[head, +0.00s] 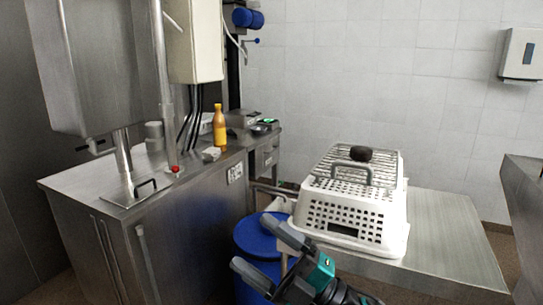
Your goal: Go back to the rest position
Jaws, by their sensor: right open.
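My right gripper (262,252) is at the bottom centre of the head view. Its two grey fingers are spread apart with nothing between them. It is in front of and to the left of a white perforated basket (345,222). The basket stands on a steel table and has a wire rack (338,162) with a grey handle on top. A dark round object (361,154) rests on the rack. My left gripper is not in view.
The steel table (445,235) has bare room right of the basket. A blue bin (255,238) stands behind my right gripper. A steel cabinet (190,210) at the left carries an orange bottle (219,130). Another steel surface (525,180) is at the right edge.

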